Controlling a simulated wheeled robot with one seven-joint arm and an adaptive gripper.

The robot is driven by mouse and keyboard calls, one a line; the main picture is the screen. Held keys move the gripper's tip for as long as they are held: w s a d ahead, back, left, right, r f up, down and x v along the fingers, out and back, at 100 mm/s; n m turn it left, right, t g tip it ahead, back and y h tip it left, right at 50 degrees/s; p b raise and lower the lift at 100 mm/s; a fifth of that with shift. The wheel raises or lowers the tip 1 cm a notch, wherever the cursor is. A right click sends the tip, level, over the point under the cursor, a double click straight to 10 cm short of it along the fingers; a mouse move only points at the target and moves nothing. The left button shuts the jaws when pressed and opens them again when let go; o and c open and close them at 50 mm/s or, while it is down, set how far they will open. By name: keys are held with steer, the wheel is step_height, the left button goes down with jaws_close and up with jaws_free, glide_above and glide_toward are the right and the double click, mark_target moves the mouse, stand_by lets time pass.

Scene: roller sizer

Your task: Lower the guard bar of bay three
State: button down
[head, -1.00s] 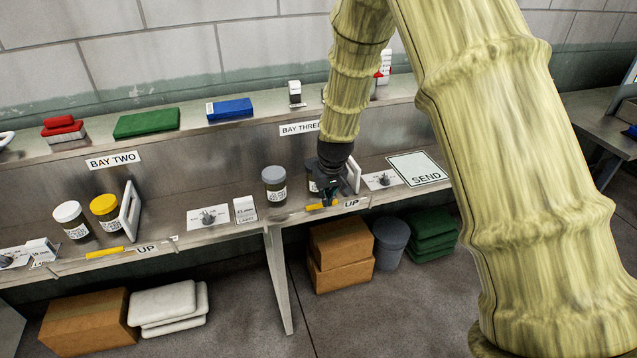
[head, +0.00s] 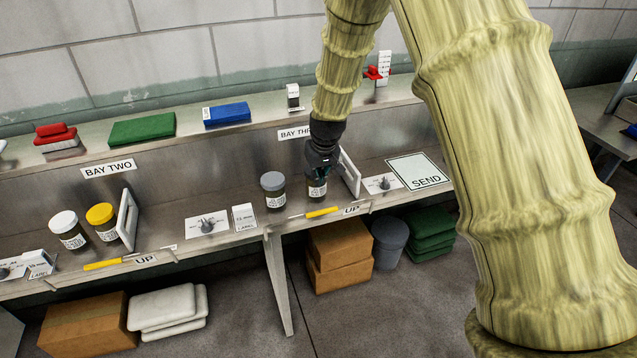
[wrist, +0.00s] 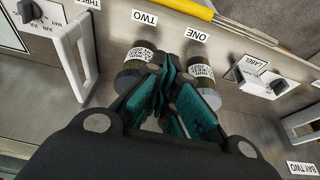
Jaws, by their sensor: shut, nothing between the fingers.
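The guard bar of bay three (head: 322,212) has a yellow grip on a thin metal rod along the bay's front edge, left of a plate reading UP (head: 351,210). Its yellow grip also crosses the top of the wrist view (wrist: 185,8). I cannot tell its exact height against the edge. My gripper (head: 321,172) is shut and empty, above and behind the bar, close to the right grey-lidded jar (head: 317,190), which it partly hides. In the wrist view my fingers (wrist: 163,68) point between two jars, apart from the bar.
A second grey-lidded jar (head: 273,190) stands to the left. A white upright handle (head: 349,172) is just right of my gripper. A dial (head: 384,183) and a SEND plate (head: 418,170) lie further right. Bay two has a similar yellow bar (head: 103,264).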

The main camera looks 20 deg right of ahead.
steer(key=p+x, duration=0.3)
steer(key=x, duration=0.5)
steer(key=shift+f, duration=0.4)
steer(key=s+p, duration=0.2)
steer(key=s, duration=0.1)
steer(key=shift+s, duration=0.35)
steer(key=shift+s+d+f, duration=0.1)
steer(key=shift+f, duration=0.05)
steer(key=shift+s+t+b, duration=0.25)
steer(key=shift+t+b, duration=0.05)
steer(key=shift+b, duration=0.2)
